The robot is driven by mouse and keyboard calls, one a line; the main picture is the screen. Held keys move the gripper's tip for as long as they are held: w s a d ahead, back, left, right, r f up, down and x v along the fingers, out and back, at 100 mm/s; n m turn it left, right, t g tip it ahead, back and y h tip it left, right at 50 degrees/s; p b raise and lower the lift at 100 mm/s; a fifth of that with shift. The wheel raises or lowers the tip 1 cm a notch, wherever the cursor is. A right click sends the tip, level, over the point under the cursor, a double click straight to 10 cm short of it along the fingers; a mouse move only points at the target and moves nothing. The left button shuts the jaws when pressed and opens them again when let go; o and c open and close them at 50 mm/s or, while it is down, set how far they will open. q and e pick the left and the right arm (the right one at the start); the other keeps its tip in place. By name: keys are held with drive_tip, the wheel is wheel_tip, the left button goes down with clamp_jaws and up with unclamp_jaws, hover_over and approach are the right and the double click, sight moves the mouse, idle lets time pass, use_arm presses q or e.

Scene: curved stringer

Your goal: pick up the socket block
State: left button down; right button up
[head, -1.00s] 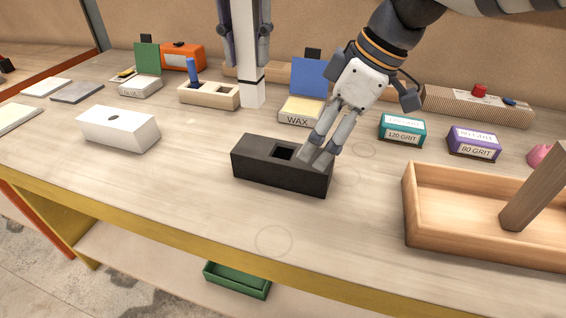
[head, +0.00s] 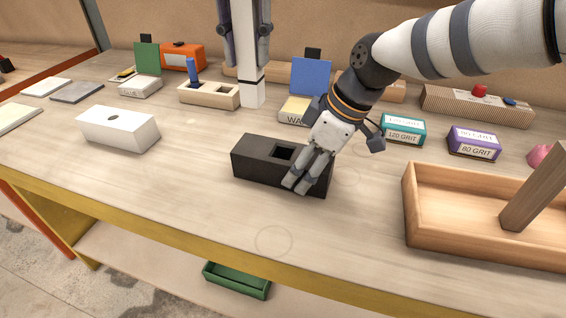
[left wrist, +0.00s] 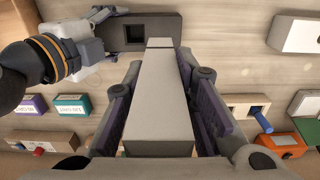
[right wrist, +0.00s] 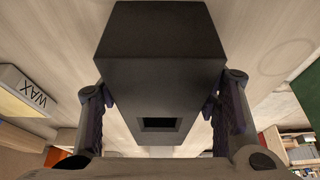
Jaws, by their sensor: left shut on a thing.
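The socket block is a black block (head: 258,167) with a square hole in its top, lying on the bench in the head view. It also shows in the left wrist view (left wrist: 160,27) and large in the right wrist view (right wrist: 160,55). My right gripper (head: 300,183) is at its right end, fingers pointing down. In the right wrist view its open fingers stand on either side of the block; I cannot tell whether they touch. My left gripper (head: 246,62) is shut on a white square post (head: 250,85), held upright behind the block.
A wooden tray (head: 440,232) with a leaning wooden piece stands at right. A white block (head: 112,139) with a hole is at left. Behind are a pale two-hole block (head: 205,100), a wax box (head: 296,107) and grit boxes (head: 402,130). The bench front is clear.

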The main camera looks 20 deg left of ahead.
drive_tip(key=shift+c, duration=0.3)
drive_tip(key=shift+r, duration=0.3)
wheel_tip(320, 180, up, 3)
drive_tip(key=shift+f, duration=0.1)
drive_tip(key=shift+s, duration=0.6)
drive_tip(key=s, duration=1.7)
drive_tip(key=shift+a, duration=0.3)
drive_tip(key=shift+w, duration=0.15)
drive_tip(key=shift+w+d+f, duration=0.1)
drive_tip(key=shift+w+f, duration=0.25)
drive_tip(key=shift+w, duration=2.65)
drive_tip(key=shift+w+d+f, duration=0.1)
drive_tip(key=shift+w+f, duration=0.25)
drive_tip(key=shift+w, duration=2.6)
drive_tip(key=shift+w+d+f, duration=0.1)
drive_tip(key=shift+w+f, duration=0.25)
drive_tip(key=shift+w, duration=2.65)
drive_tip(key=shift+f, duration=0.55)
